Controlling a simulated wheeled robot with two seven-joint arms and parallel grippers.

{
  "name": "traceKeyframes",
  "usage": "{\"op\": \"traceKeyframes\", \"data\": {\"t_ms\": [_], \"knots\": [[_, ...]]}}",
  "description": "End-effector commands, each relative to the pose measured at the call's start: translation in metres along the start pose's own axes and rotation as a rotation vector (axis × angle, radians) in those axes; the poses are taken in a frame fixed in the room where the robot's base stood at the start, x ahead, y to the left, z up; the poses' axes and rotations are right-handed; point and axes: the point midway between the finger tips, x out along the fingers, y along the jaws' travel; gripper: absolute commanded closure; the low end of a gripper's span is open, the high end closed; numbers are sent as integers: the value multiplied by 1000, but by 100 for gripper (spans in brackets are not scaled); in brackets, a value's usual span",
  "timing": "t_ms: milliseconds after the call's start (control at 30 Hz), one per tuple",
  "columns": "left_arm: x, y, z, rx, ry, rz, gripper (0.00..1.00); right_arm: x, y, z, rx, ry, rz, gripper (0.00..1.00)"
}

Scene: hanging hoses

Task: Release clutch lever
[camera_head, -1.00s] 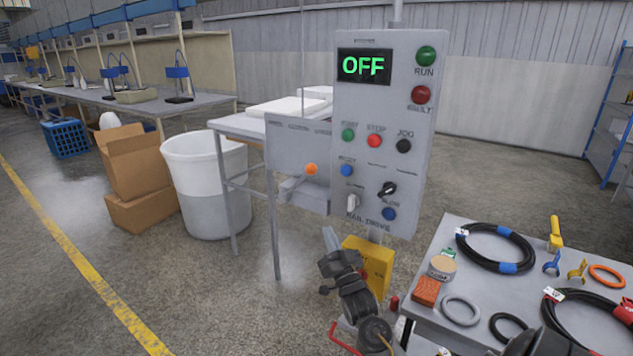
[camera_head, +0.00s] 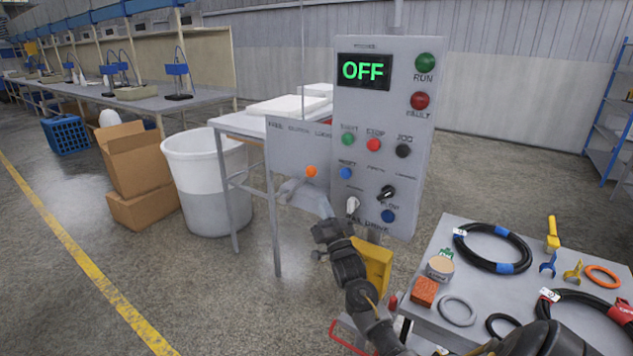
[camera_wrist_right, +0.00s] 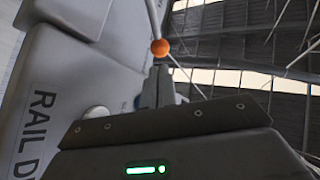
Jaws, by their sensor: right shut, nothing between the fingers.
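The clutch lever (camera_head: 293,187) is a grey bar with an orange ball knob (camera_head: 311,171). It stands in front of a grey plate (camera_head: 290,150) on the left of the control panel. My right gripper (camera_head: 325,207) is just below and slightly right of the knob in the head view. In the right wrist view the shut, empty fingers (camera_wrist_right: 158,85) point at the orange knob (camera_wrist_right: 159,47), which shows just past their tips. I cannot tell whether they touch it. My left gripper is not in view.
The control panel (camera_head: 385,125) shows a green OFF display (camera_head: 363,71), with buttons and switches close right of my gripper. A yellow box (camera_head: 372,265) is below. A table (camera_head: 470,290) with hoses and tools stands at right. A white bin (camera_head: 207,190) stands at left.

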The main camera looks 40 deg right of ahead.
Motion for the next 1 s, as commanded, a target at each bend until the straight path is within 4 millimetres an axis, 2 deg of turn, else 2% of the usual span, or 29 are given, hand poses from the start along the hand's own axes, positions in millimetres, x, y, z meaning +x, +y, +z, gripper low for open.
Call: {"op": "traceKeyframes", "data": {"t_ms": [33,100,333,500,867,1000], "knots": [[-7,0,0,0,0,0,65,14,-1,-3,0,1,0,100],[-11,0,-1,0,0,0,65,27,-1,-3,-1,1,-1,100],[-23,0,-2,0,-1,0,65,56,-1,-2,0,-1,0,100],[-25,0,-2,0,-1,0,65,64,0,0,0,-1,-1,100],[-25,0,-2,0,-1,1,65,65,0,0,0,-1,-1,100],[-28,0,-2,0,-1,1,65,69,-7,2,-1,-13,-7,100]]}}
